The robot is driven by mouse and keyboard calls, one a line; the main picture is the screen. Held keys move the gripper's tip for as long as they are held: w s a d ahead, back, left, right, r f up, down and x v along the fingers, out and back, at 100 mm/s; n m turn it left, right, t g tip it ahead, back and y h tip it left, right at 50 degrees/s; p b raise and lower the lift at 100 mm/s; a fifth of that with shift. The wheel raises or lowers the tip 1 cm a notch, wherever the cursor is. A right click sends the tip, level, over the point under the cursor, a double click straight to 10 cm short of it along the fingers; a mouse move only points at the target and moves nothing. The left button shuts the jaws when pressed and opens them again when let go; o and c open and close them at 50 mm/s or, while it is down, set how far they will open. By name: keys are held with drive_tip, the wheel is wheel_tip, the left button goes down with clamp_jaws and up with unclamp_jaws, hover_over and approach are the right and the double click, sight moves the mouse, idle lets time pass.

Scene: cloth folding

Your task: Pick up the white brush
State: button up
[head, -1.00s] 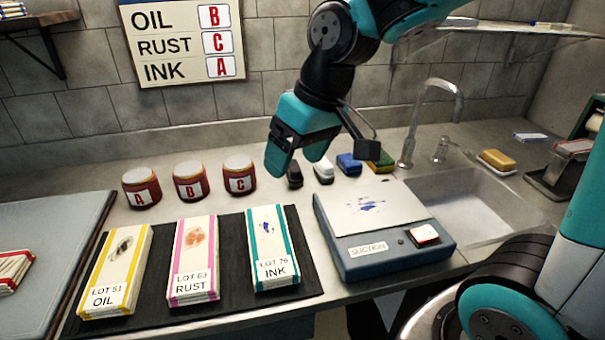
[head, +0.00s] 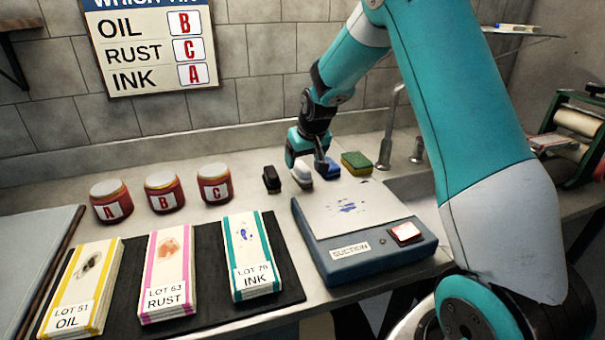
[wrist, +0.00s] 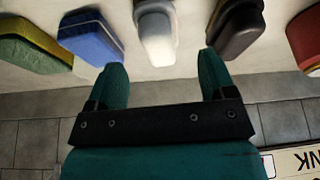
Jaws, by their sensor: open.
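The white brush (head: 301,175) stands on the counter between a black brush (head: 271,179) and a blue brush (head: 327,168). In the wrist view the white brush (wrist: 156,32), with a grey upper part, lies just beyond and between my fingertips. My gripper (wrist: 160,66) is open and empty, its two teal fingers apart. In the head view my gripper (head: 298,160) is right by the white brush, at its back, and partly overlaps it in the picture. I cannot tell whether it touches.
A yellow-green sponge (head: 357,163) is right of the blue brush. Jars A, B and C (head: 215,184) stand to the left. The suction box (head: 362,249) is in front, beside the cloth stacks on a dark mat (head: 285,270). A wall (head: 262,90) stands behind.

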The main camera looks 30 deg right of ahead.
sight(302, 166)
drive_tip(key=p+x, duration=0.1)
drive_tip(key=x, duration=0.4)
drive_tip(key=shift+w+f, duration=0.1)
drive_tip(key=shift+f, duration=0.2)
drive_tip(key=shift+c, duration=0.2)
drive_tip(key=c, duration=1)
